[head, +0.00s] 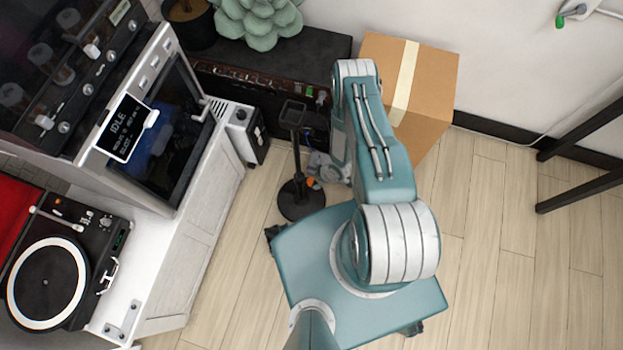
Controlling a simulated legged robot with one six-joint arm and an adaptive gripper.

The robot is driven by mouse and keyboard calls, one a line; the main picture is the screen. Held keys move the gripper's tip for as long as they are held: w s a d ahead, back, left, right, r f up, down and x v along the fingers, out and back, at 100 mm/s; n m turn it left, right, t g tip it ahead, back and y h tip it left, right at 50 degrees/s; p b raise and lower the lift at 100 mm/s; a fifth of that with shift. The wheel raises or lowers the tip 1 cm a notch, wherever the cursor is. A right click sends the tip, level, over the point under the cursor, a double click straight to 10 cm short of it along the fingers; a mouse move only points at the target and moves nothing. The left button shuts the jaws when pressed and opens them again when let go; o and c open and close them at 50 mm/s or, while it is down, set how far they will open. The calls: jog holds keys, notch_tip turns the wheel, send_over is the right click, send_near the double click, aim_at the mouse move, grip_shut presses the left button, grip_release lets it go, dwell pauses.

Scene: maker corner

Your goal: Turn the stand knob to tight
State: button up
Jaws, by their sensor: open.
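A black stand (296,160) with a round base (301,207) and a small square top stands upright on the wood floor, left of my arm. Its knob cannot be made out clearly. My gripper (314,168) is low beside the stand's pole, on its right, partly covered by my own arm. It looks open, and its fingertips are too small and hidden to show whether they touch the stand. A small orange piece (312,183) shows just below it, and I cannot tell what it belongs to.
A white cabinet (195,245) with a turntable (50,283) and a machine reading IDLE (125,127) are on the left. A black unit (250,85) stands behind the stand. A cardboard box (432,80) is behind my arm. A black frame (580,190) is at right. Floor between is clear.

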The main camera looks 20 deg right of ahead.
aim_at(311, 182)
jog(key=x, duration=0.7)
jog(key=shift+w+a+f, duration=0.1)
jog(key=shift+f, duration=0.3)
jog(key=c, duration=1.2)
